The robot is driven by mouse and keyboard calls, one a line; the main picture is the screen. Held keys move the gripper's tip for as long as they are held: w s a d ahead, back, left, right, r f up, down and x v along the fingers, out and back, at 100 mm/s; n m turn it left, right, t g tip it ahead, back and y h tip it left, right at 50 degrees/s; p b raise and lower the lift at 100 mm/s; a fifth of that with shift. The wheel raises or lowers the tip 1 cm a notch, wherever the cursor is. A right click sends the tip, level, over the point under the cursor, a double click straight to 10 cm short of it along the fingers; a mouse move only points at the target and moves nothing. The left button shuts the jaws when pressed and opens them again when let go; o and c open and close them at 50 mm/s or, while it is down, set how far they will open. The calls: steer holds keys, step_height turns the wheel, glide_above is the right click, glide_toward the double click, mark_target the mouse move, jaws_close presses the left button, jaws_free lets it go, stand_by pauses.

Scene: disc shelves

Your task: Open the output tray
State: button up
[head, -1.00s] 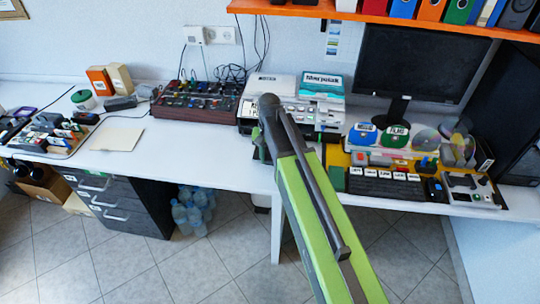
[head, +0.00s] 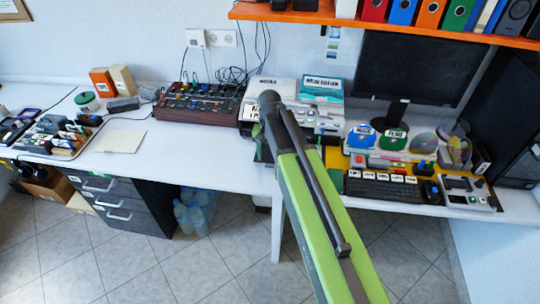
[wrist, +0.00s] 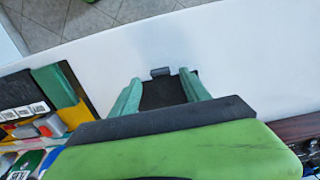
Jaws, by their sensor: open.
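The white printer-like machine (head: 247,108) stands at the back of the white desk, partly hidden behind my arm in the head view. My gripper (head: 262,150) is low in front of it, mostly hidden by my own green arm. In the wrist view my gripper (wrist: 160,92) shows two green fingers spread apart. Between them lies a flat dark slab with a small grey tab (wrist: 160,72) at its far end, over the white desk. It looks like the output tray, but I cannot tell for sure. Whether the fingers touch it is unclear.
A knob-covered mixer (head: 198,103) stands left of the machine. A keyboard (head: 383,188), a controller panel (head: 467,194) and a monitor (head: 408,72) are to the right. An orange shelf (head: 400,26) hangs above. The desk front left of my gripper (head: 200,150) is clear.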

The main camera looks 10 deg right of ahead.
step_height(320, 180, up, 14)
steer(key=p, duration=1.2)
steer(key=shift+p, duration=0.3)
steer(key=shift+r, duration=0.1)
steer(key=s+d+n, duration=0.3)
steer(key=s+d, duration=0.2)
steer(key=s, duration=0.7)
steer(key=shift+f+n, duration=0.2)
steer(key=shift+n, duration=0.1)
steer(key=shift+s, duration=0.1)
